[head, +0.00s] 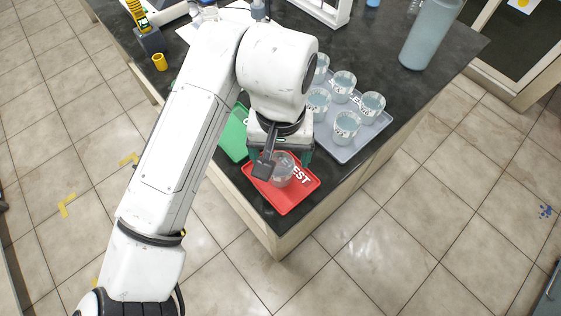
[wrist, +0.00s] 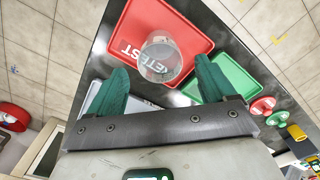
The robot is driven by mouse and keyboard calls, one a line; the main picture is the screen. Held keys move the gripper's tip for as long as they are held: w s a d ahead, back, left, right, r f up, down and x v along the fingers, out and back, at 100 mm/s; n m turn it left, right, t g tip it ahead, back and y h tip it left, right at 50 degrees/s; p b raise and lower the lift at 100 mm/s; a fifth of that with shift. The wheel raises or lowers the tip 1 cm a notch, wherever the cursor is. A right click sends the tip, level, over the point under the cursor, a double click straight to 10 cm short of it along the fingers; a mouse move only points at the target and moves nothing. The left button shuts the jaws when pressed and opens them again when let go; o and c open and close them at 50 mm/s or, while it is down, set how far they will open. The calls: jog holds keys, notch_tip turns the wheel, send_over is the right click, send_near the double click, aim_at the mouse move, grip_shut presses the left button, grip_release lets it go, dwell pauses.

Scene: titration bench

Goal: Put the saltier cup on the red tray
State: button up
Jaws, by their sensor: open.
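The red tray (head: 292,206) lies at the near corner of the dark bench, with white lettering of which "EST" shows. A clear cup (head: 283,172) stands upright on it; in the wrist view the cup (wrist: 161,58) covers part of the lettering. My gripper (head: 282,152) is over the red tray, close to the cup. In the wrist view its two green fingers (wrist: 160,68) are spread wide, one on each side of the cup, with gaps to it. Several similar clear cups (head: 346,126) stand on the grey tray (head: 378,133). Saltiness cannot be seen.
A green tray (head: 233,137) lies left of the red one, partly behind my arm. A tall bluish container (head: 428,35) stands at the back right. A yellow cup (head: 159,62) is near the left bench edge. The bench edge runs close to the red tray.

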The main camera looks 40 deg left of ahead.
notch_tip(320, 180, up, 6)
jog(key=shift+r, duration=0.15)
jog(key=w+d+f+m+t+h, duration=0.1)
jog(key=w+d+f+m, duration=0.1)
jog(key=w+d, duration=0.5)
jog(key=w+d+f+m+t, duration=0.1)
jog(key=w+d+f+t, duration=0.3)
jog(key=d, duration=0.6)
jog(key=w+d+f+m+g+h, duration=0.1)
jog(key=d+f, duration=0.1)
jog(key=d, duration=0.8)
jog(key=w+d+f+m+h, duration=0.1)
jog(key=w+d+f+m, duration=0.15)
jog(key=d, duration=0.85)
jog(key=s+d+f+g, duration=0.2)
jog(key=s+d+f, duration=0.7)
jog(key=s+d, duration=0.35)
jog(key=s+a+f+m+y, duration=0.1)
jog(key=s+f, duration=0.1)
jog(key=s, duration=0.5)
jog(key=s+a+f+m+g+y, duration=0.1)
jog(key=s+a+f, duration=0.1)
jog(key=s, duration=0.4)
jog(key=shift+s+f+y, duration=0.4)
jog(key=shift+f, duration=0.05)
